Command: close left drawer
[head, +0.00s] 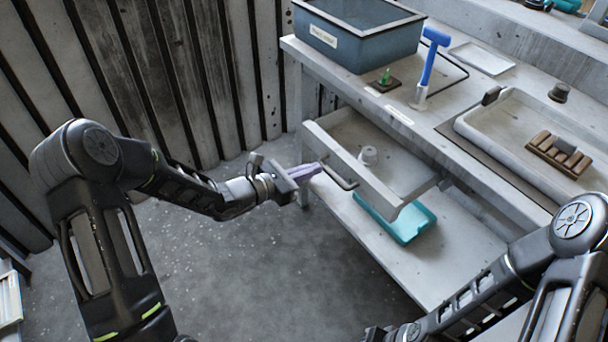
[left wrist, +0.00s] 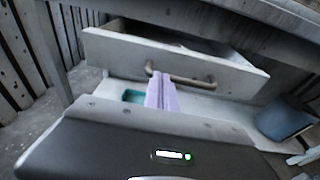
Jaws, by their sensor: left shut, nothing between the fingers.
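On the workbench (head: 440,120) are a blue-grey bin (head: 360,45), a blue tool (head: 430,60) in a holder and a white tray (head: 500,115) with a brown rack (head: 560,152). A teal tray (head: 410,225) lies on the lower shelf. The floor left of the bench is clear.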

